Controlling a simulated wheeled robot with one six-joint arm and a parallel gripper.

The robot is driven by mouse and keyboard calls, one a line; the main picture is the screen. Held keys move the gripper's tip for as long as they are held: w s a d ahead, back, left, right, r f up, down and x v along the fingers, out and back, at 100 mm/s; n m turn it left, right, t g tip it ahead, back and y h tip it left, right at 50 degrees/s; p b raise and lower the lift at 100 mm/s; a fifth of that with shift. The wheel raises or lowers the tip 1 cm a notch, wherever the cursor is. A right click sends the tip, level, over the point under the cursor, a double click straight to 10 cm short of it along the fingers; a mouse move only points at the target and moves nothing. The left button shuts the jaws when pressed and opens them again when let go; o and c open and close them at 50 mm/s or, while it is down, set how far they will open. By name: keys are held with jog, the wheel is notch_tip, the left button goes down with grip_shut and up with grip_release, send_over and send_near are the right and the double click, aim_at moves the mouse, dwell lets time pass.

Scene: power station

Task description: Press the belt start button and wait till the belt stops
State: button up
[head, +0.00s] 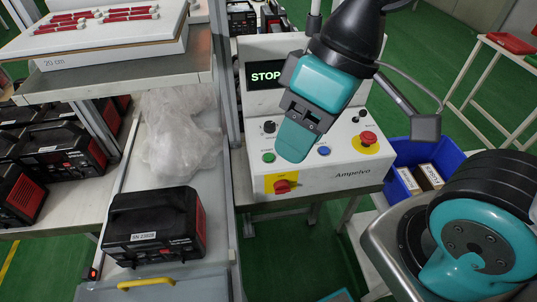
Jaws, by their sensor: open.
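A white control box (345,178) marked "Ampelvo" stands on a bench at centre right. Its dark display (266,77) reads "STOP" in green letters. A green button (268,157) is at the left of its front panel. A blue button (324,151) sits right of it, and a red mushroom button (368,138) on a yellow plate is further right. My teal gripper (293,146) hangs in front of the panel, between the green and blue buttons in the picture. It is open and holds nothing visible. Whether it touches the panel cannot be told.
The belt (215,222) on the left carries a black and red device (153,226) and crumpled clear plastic (180,133). A red rotary switch (283,186) is on the box's lower front. A blue bin (428,157) with small cartons stands right of the box.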

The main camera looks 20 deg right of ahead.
grip_shut()
dwell(1.5)
